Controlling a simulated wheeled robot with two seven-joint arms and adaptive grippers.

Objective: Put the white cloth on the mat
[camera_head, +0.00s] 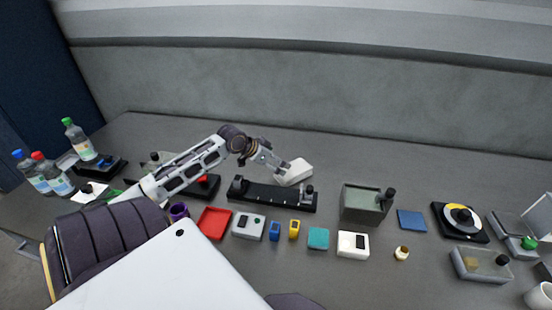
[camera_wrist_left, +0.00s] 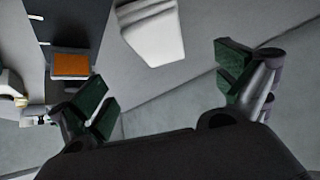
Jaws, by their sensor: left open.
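The white cloth (camera_head: 294,172) is a folded, thick-looking white block on the grey table, behind the black rail fixture. It also shows in the left wrist view (camera_wrist_left: 152,32), at the top, beyond and between the fingertips. My left gripper (camera_head: 278,165) reaches in from the left and is just beside the cloth's left end. In the left wrist view its green-padded fingers (camera_wrist_left: 168,88) are wide apart with nothing between them. A flat blue square (camera_head: 411,220), which looks like the mat, lies to the right with nothing on it. My right gripper is not in view.
The black rail fixture (camera_head: 272,195) lies just in front of the cloth. A grey-green open box (camera_head: 362,205) with a black knob stands between the cloth and the blue square. A black reel device (camera_head: 460,222) is right of the square. Small items line the front.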

